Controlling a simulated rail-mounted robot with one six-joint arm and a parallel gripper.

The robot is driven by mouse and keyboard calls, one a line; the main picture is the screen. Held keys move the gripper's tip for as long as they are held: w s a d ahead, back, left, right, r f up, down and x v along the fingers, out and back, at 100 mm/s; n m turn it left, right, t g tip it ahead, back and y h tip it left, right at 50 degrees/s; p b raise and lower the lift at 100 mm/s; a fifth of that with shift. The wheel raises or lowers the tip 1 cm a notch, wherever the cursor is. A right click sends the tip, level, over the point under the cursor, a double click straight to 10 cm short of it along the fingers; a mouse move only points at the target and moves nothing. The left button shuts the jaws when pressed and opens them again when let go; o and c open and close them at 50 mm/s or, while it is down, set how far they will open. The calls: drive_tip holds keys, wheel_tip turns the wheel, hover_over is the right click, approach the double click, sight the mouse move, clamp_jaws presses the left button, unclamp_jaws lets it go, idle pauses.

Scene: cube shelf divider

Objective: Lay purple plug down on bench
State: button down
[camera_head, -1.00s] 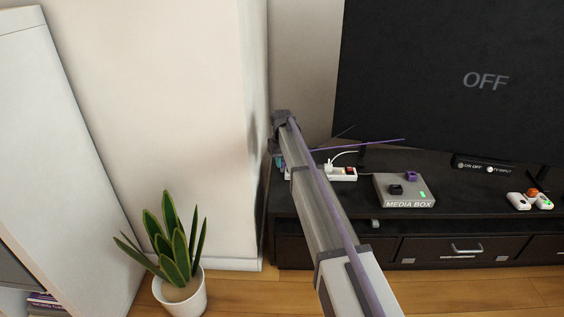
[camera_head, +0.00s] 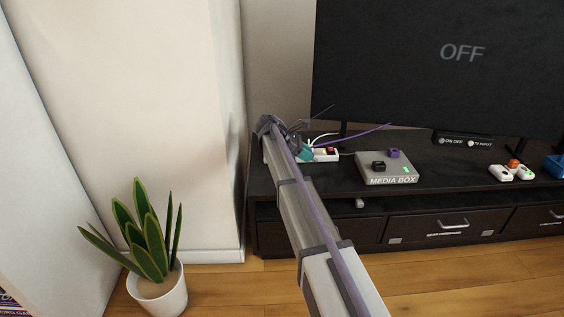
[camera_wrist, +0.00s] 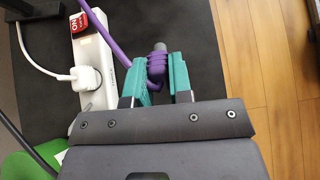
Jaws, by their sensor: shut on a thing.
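The purple plug (camera_wrist: 157,66) with its grey tip is between the teal fingers of my gripper (camera_wrist: 156,80) in the wrist view. The gripper is shut on it. Its purple cable runs up and left from the plug; the cable also shows in the head view (camera_head: 352,135). The gripper (camera_head: 304,153) is over the left part of the dark bench (camera_head: 320,178), beside the white power strip (camera_head: 326,155). In the head view my arm and fingers hide the plug. I cannot tell how high the plug is above the bench.
The power strip (camera_wrist: 85,50) has a red switch (camera_wrist: 77,22) and a white plug (camera_wrist: 86,78) in it. A media box (camera_head: 387,170) stands to the right, with game controllers (camera_head: 512,172) farther right. The TV (camera_head: 440,65) reads OFF. Bare bench surface shows right of the strip in the wrist view.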

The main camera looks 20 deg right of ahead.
sight(320, 182)
drive_tip(key=s+d+r+n+t+h+b, duration=0.2)
drive_tip(key=s+d+n+h, duration=0.1)
drive_tip(key=s+d+h, duration=0.1)
drive_tip(key=f+b, duration=0.4)
drive_tip(key=f, duration=0.1)
drive_tip(key=f+b, duration=0.4)
drive_tip(key=b, duration=0.1)
drive_tip(key=shift+d+f, duration=0.2)
drive_tip(key=shift+f, duration=0.15)
drive_tip(key=shift+s+b, duration=0.1)
drive_tip(key=shift+b, duration=0.2)
